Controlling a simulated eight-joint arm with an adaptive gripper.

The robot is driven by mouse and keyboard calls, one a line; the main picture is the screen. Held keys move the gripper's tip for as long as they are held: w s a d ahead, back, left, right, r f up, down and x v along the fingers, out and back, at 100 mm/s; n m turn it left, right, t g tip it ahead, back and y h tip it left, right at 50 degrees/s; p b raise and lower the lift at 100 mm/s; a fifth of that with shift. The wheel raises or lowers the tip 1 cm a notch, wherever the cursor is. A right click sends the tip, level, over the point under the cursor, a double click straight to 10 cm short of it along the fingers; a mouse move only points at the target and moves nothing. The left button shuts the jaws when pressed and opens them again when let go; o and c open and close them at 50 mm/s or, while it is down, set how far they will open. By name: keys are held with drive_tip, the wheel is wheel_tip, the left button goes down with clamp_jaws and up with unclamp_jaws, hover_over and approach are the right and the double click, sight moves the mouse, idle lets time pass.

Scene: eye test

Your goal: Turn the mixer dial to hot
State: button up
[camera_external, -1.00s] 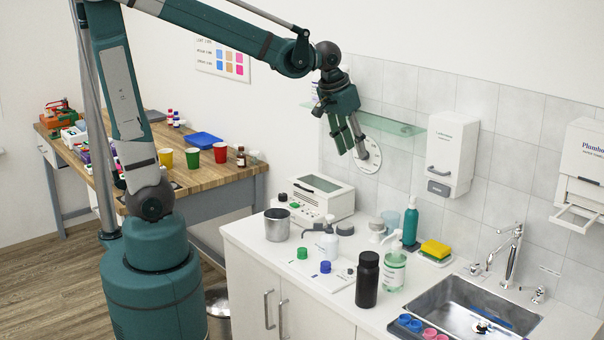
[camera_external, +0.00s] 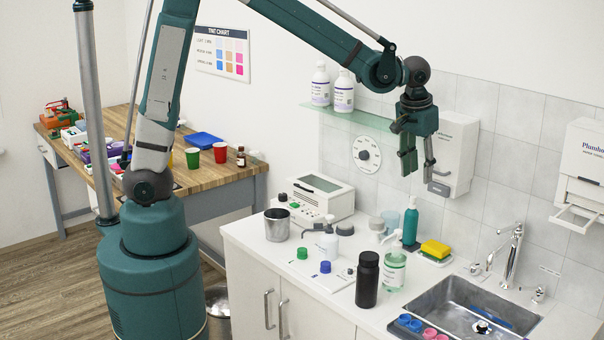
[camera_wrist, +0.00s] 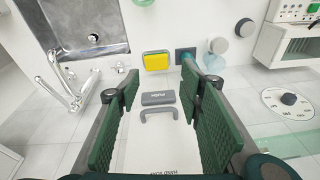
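A round white dial (camera_external: 372,160) with a dark knob at its centre and small marks around its rim is on the tiled wall below the glass shelf. It also shows at the right edge of the wrist view (camera_wrist: 290,101). Its labels are too small to read, so I cannot tell which mark is hot. My gripper (camera_external: 417,168) hangs in the air to the right of the dial, apart from it, with its fingers pointing down. In the wrist view my gripper's two fingers (camera_wrist: 153,115) are spread wide with nothing held between them.
A white wall dispenser (camera_external: 456,150) is behind my gripper. Two bottles stand on the glass shelf (camera_external: 350,116) above the dial. Below are a white machine (camera_external: 322,198), a black bottle (camera_external: 367,280), a teal bottle (camera_external: 410,222) and the sink (camera_external: 440,290) with its tap (camera_external: 513,255).

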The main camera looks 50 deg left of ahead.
drive_tip(key=w+d+f+m+b, duration=0.1)
drive_tip(key=w+d+f, duration=0.2)
drive_tip(key=d+f, duration=0.15)
drive_tip(key=w+d+f+b, duration=0.1)
drive_tip(key=w+d+f, duration=0.15)
drive_tip(key=d, duration=0.35)
drive_tip(key=g+b, duration=0.2)
drive_tip(key=b, duration=0.3)
approach(476, 265)
drive_tip(key=shift+s+f, duration=0.2)
drive_tip(key=shift+f, duration=0.15)
drive_tip(key=shift+w+d+f, duration=0.15)
drive_tip(key=shift+w+f, duration=0.1)
drive_tip(key=shift+f, duration=0.15)
drive_tip(key=shift+f, duration=0.1)
drive_tip(key=shift+a+f, duration=0.15)
drive_tip(key=shift+f, duration=1.7)
drive_tip(key=shift+a+f, duration=0.15)
drive_tip(key=shift+f, duration=1.75)
drive_tip(key=c, duration=0.9)
